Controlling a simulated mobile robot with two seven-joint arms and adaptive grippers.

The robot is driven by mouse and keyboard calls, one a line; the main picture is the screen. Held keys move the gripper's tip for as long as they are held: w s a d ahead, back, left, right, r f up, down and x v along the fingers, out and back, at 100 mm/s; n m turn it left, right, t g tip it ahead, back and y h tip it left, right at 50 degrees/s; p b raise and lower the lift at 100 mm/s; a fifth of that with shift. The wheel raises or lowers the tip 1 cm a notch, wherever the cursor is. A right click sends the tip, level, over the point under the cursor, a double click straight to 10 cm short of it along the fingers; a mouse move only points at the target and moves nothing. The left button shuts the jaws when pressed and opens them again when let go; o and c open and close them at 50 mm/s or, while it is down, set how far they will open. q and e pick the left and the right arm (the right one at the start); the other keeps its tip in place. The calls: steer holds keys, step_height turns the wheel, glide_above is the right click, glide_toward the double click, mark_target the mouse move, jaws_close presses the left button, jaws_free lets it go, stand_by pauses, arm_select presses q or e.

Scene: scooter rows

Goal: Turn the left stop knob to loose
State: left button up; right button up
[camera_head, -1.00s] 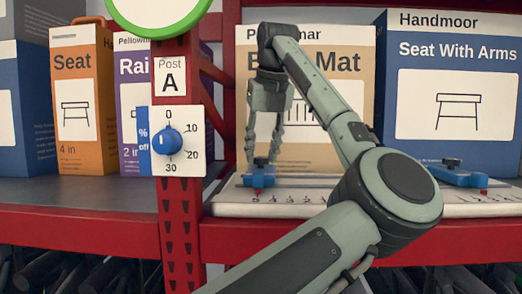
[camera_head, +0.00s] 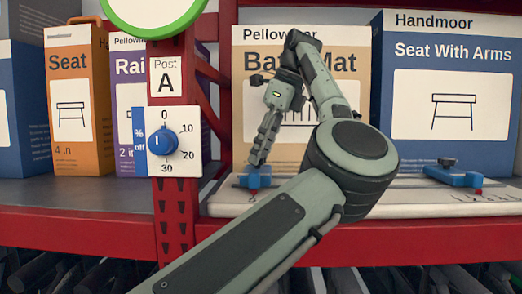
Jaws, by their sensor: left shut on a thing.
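The left stop is a blue block (camera_head: 255,182) on a pale ruled board (camera_head: 330,200) that lies on the shelf. My left gripper (camera_head: 257,162) reaches down over it, tilted, with its fingertips at the top of the stop. It is shut on the left stop's dark knob, which the fingers mostly hide. Which way the knob is turned cannot be told. The right stop (camera_head: 457,177) is a similar blue piece with a dark knob (camera_head: 447,162) on top, farther right on the board. My right gripper is not in view.
A red post (camera_head: 172,225) with a blue dial knob (camera_head: 163,141) on a white plate stands left of the gripper. Boxes stand behind: an orange box (camera_head: 80,130), a tan mat box (camera_head: 350,60) and a blue box (camera_head: 455,140). A red shelf edge (camera_head: 440,240) runs in front.

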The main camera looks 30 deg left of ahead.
arm_select(q)
steer(key=shift+n, duration=0.6)
steer(key=shift+g, duration=0.3)
steer(key=o, duration=1.1)
steer(key=shift+o, duration=0.2)
steer(key=shift+w+r, duration=0.1)
